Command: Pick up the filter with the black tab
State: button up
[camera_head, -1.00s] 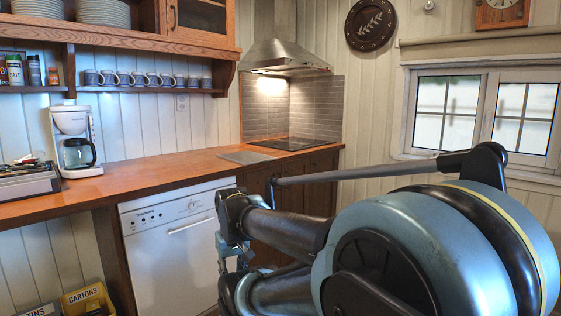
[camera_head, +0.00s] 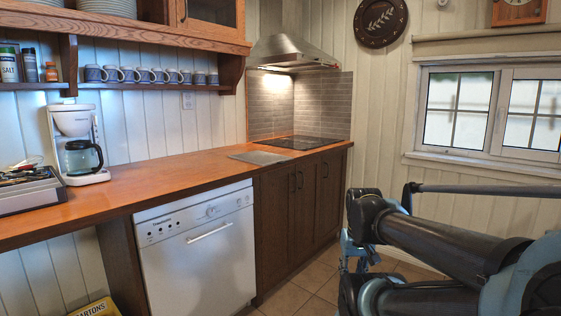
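I cannot make out a filter with a black tab in this view. A utensil tray (camera_head: 32,197) stands on the counter at the far left, cut off by the picture edge. Small dark and metallic items lie in it, too small to tell apart. My gripper (camera_head: 352,262) is at the lower right, in front of the cabinets and well away from the tray. It is partly hidden by my arm, and its fingers do not show clearly enough to tell whether they are open.
A white coffee maker (camera_head: 78,145) stands just right of the tray. The wooden counter (camera_head: 170,178) is largely clear from there to the cooktop (camera_head: 298,143). A shelf with several mugs (camera_head: 130,75) hangs above. A white dishwasher (camera_head: 200,250) is below.

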aim_at(259, 158)
jog(key=z, duration=0.1)
jog(key=i, duration=1)
jog(key=u, duration=0.05)
